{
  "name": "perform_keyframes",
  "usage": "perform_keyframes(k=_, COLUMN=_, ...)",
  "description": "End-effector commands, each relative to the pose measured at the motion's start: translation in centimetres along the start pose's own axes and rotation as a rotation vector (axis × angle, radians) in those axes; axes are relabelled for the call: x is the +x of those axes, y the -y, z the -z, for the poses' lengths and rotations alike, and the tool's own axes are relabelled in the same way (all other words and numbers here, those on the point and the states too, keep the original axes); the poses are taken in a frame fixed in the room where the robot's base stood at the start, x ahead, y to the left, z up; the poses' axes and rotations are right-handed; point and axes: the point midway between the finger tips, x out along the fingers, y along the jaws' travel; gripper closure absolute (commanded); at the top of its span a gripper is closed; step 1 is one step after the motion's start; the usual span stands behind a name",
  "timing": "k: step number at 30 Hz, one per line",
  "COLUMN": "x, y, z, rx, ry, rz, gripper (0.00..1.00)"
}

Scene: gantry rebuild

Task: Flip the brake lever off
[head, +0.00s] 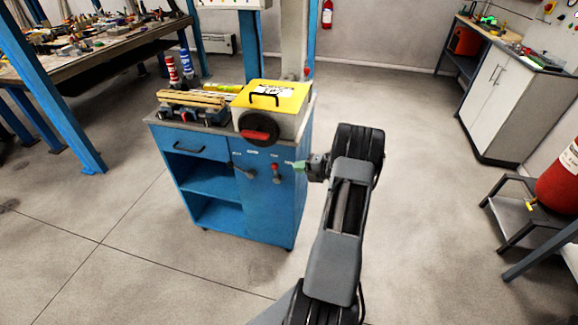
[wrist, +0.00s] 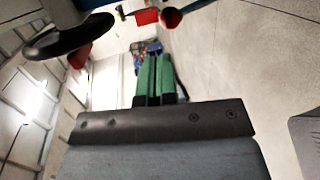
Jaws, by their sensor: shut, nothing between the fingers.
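A blue cabinet (head: 270,222) stands in the middle of the head view. Its front panel carries a lever with a red knob (head: 274,167) on the right and a dark lever (head: 245,173) on the left. Small labels sit above them, too small to read, so I cannot tell which is the brake lever. My gripper (head: 300,167) is just right of the red-knobbed lever, its green fingers apart from it. In the wrist view the green fingers (wrist: 154,78) are together and empty, and a red knob (wrist: 171,18) shows beyond them.
A yellow-topped box (head: 275,92) with a black and red wheel (head: 261,131) sits on the cabinet; the wheel also shows in the wrist view (wrist: 68,36). A vise-like tool (head: 193,108) is beside it. A red cylinder (head: 560,180) stands at right.

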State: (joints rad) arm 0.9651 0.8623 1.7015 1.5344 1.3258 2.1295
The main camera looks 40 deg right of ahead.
Motion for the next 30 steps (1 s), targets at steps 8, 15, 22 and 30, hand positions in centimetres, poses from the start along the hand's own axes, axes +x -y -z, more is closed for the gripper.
perform_keyframes(k=8, x=-4.8, y=-0.2, z=-0.2, rx=0.002, ry=0.01, rz=0.0, gripper=1.0)
perform_keyframes(k=15, x=-6.2, y=-0.5, z=-0.1, rx=0.001, ry=0.006, rz=0.0, gripper=1.0)
perform_keyframes(k=22, x=-6.3, y=-0.5, z=-0.1, rx=0.001, ry=0.004, rz=0.0, gripper=1.0)
perform_keyframes(k=30, x=-6.3, y=-0.5, z=-0.1, rx=0.001, ry=0.004, rz=0.0, gripper=1.0)
